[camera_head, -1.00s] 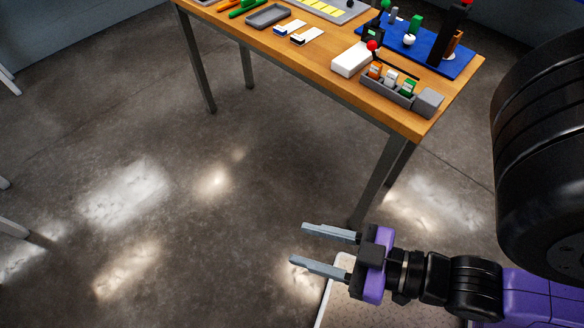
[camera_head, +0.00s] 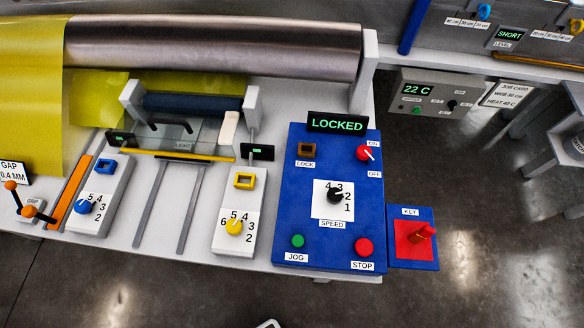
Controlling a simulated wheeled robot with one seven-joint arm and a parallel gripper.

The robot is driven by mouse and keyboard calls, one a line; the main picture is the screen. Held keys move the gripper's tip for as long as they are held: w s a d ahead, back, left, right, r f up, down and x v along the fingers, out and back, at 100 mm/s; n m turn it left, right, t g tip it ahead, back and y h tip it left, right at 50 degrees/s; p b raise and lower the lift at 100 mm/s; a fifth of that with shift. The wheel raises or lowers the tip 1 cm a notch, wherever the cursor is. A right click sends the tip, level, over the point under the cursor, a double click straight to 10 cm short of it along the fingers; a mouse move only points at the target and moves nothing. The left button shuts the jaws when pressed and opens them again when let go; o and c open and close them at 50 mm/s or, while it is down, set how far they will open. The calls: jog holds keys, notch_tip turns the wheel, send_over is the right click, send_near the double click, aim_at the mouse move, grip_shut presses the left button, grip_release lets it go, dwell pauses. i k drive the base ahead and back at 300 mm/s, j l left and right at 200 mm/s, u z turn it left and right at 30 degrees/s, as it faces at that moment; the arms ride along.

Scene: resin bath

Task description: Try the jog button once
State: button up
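The jog button (camera_head: 297,241) is a small round green button at the lower left of the blue control panel (camera_head: 290,190), above a JOG label. To its right is the red stop button (camera_head: 363,246). A display (camera_head: 337,123) on top of the panel reads LOCKED in green. My gripper is not recognisable; only a small pale edge shows at the bottom of the picture.
A red key (camera_head: 422,233) sits on a red and blue plate right of the panel. Left are a yellow knob (camera_head: 234,227), a blue knob (camera_head: 84,207) and an orange-tipped lever (camera_head: 28,211). A metal roller (camera_head: 210,45) spans the back. The floor in front is clear.

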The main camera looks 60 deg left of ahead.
aim_at(297, 241)
jog(key=u, duration=1.1)
jog(key=k+l+u, duration=0.15)
jog(key=k, duration=0.35)
